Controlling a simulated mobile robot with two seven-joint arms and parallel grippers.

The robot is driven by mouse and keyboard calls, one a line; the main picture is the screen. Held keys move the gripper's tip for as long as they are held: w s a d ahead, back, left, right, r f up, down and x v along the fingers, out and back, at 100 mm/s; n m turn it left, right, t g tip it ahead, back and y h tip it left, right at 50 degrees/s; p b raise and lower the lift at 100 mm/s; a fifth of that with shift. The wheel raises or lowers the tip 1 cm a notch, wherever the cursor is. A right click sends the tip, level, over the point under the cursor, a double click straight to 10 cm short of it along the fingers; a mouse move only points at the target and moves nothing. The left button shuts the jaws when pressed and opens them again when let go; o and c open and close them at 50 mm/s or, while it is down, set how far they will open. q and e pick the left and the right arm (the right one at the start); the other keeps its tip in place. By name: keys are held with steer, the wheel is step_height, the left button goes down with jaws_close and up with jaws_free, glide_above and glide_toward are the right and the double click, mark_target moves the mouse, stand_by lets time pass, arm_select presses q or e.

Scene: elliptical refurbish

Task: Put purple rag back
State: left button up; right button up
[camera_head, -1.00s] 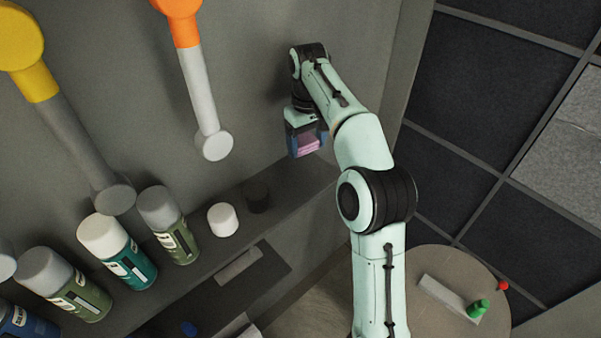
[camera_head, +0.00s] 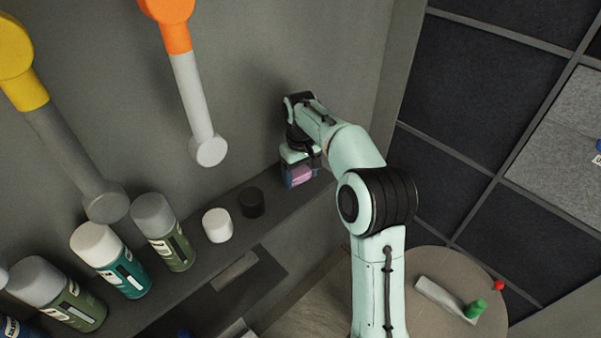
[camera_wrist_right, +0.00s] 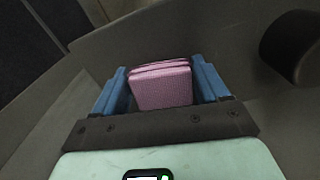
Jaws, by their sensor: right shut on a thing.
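The purple rag (camera_head: 299,175) is a folded pinkish-purple pad held in my right gripper (camera_head: 300,177), low over the right end of the shelf. In the right wrist view the rag (camera_wrist_right: 161,84) lies between the two blue fingers of the right gripper (camera_wrist_right: 163,90), which is shut on it. I cannot tell whether the rag touches the shelf surface. My left gripper does not show in the head view.
The dark shelf (camera_head: 200,270) carries a black cylinder (camera_head: 252,203) just left of the rag, a white cap-like cylinder (camera_head: 217,225) and several spray cans (camera_head: 112,258). Tools with orange (camera_head: 170,25) and yellow (camera_head: 20,65) ends hang on the wall. A round table (camera_head: 440,265) stands at lower right.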

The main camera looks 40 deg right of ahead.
mark_target(299, 174)
steer(key=shift+f, duration=0.1)
steer(key=shift+f, duration=0.15)
steer(key=o, duration=0.9)
steer(key=shift+o, duration=0.2)
step_height(299, 174, up, 14)
steer(key=shift+a+f, duration=0.25)
